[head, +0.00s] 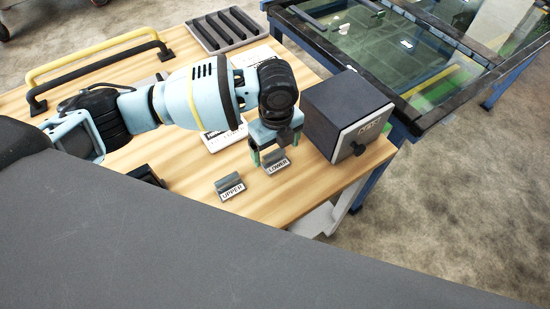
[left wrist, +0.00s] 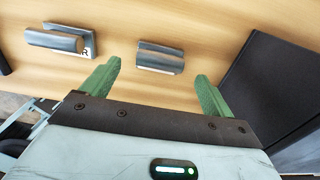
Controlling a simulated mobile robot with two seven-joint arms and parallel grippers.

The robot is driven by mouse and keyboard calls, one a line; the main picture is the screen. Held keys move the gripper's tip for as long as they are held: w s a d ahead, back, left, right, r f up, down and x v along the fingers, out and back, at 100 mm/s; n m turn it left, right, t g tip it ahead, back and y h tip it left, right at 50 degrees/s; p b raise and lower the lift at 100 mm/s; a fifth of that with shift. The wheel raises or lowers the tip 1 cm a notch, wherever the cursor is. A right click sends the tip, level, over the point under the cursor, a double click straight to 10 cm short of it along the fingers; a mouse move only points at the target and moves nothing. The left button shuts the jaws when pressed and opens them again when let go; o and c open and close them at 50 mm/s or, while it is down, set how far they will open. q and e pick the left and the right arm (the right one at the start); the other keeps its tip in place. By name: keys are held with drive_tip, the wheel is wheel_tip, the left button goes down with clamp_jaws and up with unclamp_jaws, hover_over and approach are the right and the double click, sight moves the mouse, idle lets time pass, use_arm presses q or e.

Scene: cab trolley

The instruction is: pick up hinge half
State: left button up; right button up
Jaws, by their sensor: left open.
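Two small grey hinge halves stand on the wooden trolley top. The one with the "LOWER" label (head: 278,166) is nearer the dark box. The one with the "UPPER" label (head: 231,190) is to its left and nearer the front edge. My left gripper (head: 269,157) is open above the lower half, its fingers pointing down. In the left wrist view the lower half (left wrist: 160,57) lies ahead of and between the two green fingertips (left wrist: 158,75), not gripped. The upper half (left wrist: 58,41) is at the left there, with part of its label showing. My right gripper is not in view.
A dark box (head: 345,110) with a knob stands close right of the gripper. A slotted tray (head: 225,30) and yellow and black handles (head: 95,55) are at the back. A white labelled card (head: 225,137) lies behind the gripper. A glass-topped table (head: 400,50) adjoins the trolley.

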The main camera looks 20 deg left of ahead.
sight(275, 154)
use_arm(q)
wheel_tip(275, 154, down, 4)
drive_tip(key=shift+a+f, duration=0.1)
drive_tip(key=shift+a, duration=0.05)
drive_tip(key=shift+c, duration=0.2)
drive_tip(key=c, duration=1.2)
